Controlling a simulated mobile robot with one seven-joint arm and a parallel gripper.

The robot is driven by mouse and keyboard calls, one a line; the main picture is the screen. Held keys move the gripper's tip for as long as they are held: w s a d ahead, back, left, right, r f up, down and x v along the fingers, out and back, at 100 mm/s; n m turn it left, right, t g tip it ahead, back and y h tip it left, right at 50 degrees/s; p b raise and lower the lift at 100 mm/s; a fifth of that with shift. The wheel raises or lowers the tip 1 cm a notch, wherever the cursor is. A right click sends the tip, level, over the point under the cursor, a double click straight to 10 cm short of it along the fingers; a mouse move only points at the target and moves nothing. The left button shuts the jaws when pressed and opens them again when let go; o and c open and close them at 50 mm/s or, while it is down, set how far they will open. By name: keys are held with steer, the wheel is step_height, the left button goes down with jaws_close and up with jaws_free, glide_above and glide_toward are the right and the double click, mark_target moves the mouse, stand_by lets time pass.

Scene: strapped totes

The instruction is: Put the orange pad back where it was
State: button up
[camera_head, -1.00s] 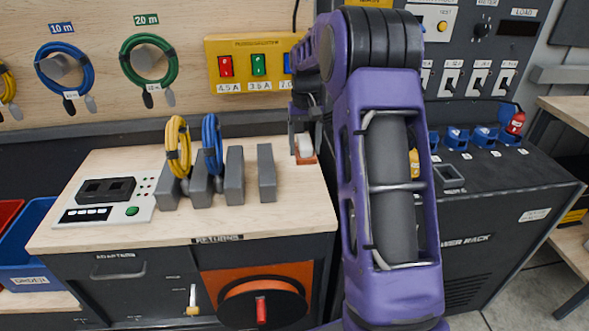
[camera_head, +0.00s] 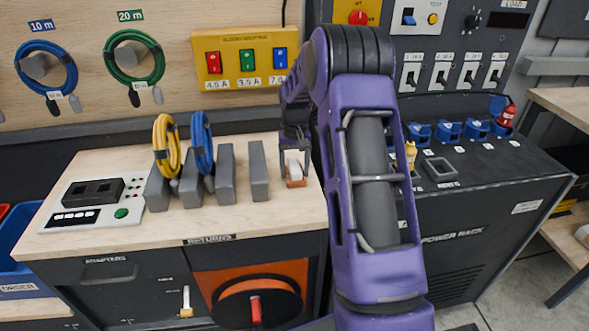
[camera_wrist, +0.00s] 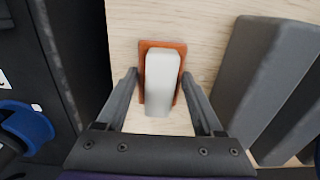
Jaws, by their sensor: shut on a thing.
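The orange pad (camera_head: 297,184) has a pale, upright block on top of it. It is at the right end of the wooden bench top, right of the grey dividers. My gripper (camera_head: 294,150) reaches down over it and is shut on it. In the wrist view, the fingers of my gripper (camera_wrist: 159,76) stand on either side of the pad (camera_wrist: 160,44) and its pale block (camera_wrist: 162,85). Bare wood lies behind the pad. I cannot tell whether its underside touches the bench.
Several grey dividers (camera_head: 259,171) stand left of the pad, with yellow (camera_head: 166,146) and blue (camera_head: 201,143) cable coils among them. The black power rack (camera_head: 480,205) stands to the right, past the bench edge. Bare wood lies in front of the dividers.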

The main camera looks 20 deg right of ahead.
mark_target(294, 165)
steer(key=shift+f, duration=0.1)
steer(key=o, duration=1.3)
step_height(294, 165, up, 12)
steer(key=shift+r+p, duration=0.2)
steer(key=shift+p, duration=0.2)
